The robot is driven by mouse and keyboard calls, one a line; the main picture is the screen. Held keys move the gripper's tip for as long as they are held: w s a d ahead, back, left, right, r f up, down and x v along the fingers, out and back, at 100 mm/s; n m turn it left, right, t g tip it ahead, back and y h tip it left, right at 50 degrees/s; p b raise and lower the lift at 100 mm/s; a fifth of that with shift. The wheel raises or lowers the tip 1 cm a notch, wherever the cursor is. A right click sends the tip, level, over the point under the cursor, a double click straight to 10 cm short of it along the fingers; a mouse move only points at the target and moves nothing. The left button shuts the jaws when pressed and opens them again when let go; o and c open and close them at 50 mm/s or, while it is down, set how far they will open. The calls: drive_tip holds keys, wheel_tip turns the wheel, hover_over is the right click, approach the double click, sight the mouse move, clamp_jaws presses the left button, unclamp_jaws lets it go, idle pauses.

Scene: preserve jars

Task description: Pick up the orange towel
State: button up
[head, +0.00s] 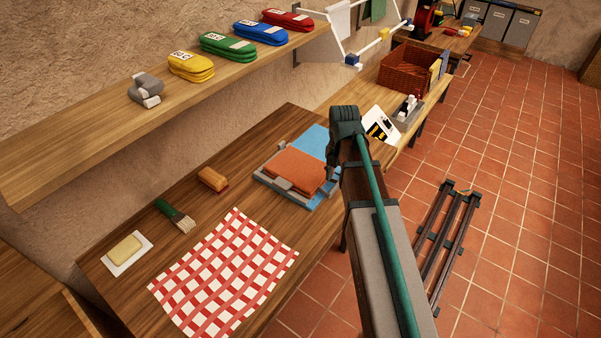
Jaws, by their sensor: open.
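The orange towel (297,166) lies folded flat on the wooden table, in or on a low grey holder (266,181) with grey blocks at its front edge. A blue flat piece (313,142) shows behind the towel, and more blue shows at its right. My arm reaches in from the bottom right. My gripper (331,170), dark grey at the arm's end, is just right of the towel and overlaps the holder's right edge in the picture. It is open and holds nothing visible. Its fingers are partly hidden, and I cannot tell its height above the table.
A red checked cloth (225,273), a brush (176,214), a brown-orange block (213,179) and a yellow bar on a white sheet (125,250) lie on the table. A shelf (75,145) with coloured folded packs overhangs the back. A wicker basket (407,68) stands beyond.

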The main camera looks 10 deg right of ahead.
sight(335, 187)
drive_tip(key=shift+w+f+p, duration=0.1)
drive_tip(key=shift+f+p, duration=0.85)
drive_tip(key=shift+f, duration=1.45)
clamp_jaws()
